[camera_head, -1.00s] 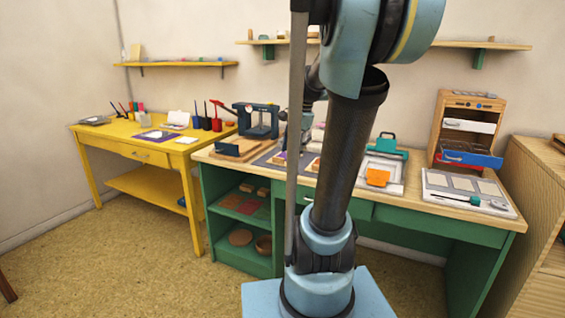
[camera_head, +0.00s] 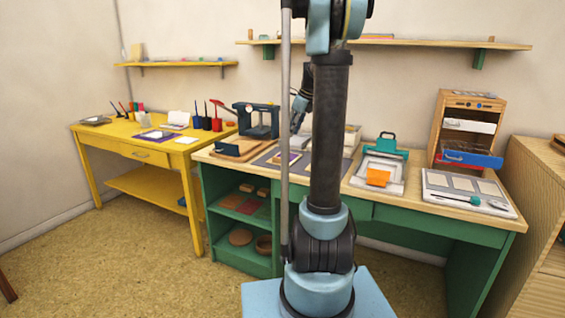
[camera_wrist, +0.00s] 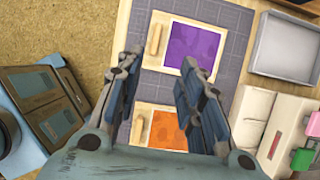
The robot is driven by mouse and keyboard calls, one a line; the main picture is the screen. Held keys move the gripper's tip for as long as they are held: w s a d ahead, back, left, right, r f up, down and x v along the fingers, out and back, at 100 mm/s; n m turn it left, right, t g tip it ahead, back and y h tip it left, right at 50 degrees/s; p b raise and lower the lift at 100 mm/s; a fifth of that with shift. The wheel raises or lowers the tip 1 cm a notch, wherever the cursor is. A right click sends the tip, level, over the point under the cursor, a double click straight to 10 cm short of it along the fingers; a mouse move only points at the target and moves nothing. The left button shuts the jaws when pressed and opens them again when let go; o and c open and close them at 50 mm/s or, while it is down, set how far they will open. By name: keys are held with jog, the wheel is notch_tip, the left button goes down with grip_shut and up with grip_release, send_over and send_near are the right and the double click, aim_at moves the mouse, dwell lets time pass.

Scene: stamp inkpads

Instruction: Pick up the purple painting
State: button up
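A purple square (camera_wrist: 188,47) in a pale frame with a wooden handle-like piece on its left lies on a grey mat (camera_wrist: 236,45) in the wrist view. An orange square (camera_wrist: 160,130) lies below it on the same mat, partly hidden by my fingers. My gripper (camera_wrist: 158,62) is open and empty, its two dark-blue fingers apart. The fingertips show just below and left of the purple square, seemingly above the mat and apart from it. In the head view my arm hides part of this area of the green workbench (camera_head: 395,195).
A blue press (camera_head: 258,120) stands left of the mat. A clipboard-like board with an orange piece (camera_head: 378,178) and a wooden drawer unit (camera_head: 465,130) stand to the right. A grey tray (camera_wrist: 285,45) lies right of the mat. The yellow table (camera_head: 110,133) is further left.

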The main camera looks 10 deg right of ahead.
jog(key=x, duration=0.9)
jog(key=shift+s+a+x, duration=0.1)
jog(key=shift+s+x, duration=0.05)
jog(key=shift+x, duration=1.25)
jog(key=shift+s+a+x, duration=0.15)
jog(key=shift+x, duration=1.2)
grip_shut()
